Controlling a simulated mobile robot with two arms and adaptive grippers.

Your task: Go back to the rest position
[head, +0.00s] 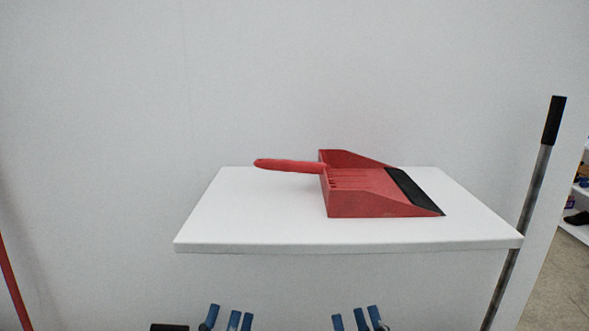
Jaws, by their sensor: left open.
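My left gripper (224,318) shows only its blue fingertips at the bottom edge, left of centre. The fingertips are apart with nothing between them. My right gripper (352,320) shows its blue fingertips at the bottom edge, right of centre, also apart and empty. Both are in front of and below the white shelf in the picture, touching nothing that I can see. The rest of both grippers is out of frame.
A red dustpan (365,195) with a black lip lies on the white shelf (240,225), its handle pointing left. A metal pole (530,185) with a black grip leans at the right. A red pole (12,285) shows at the left edge. A pale wall stands behind.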

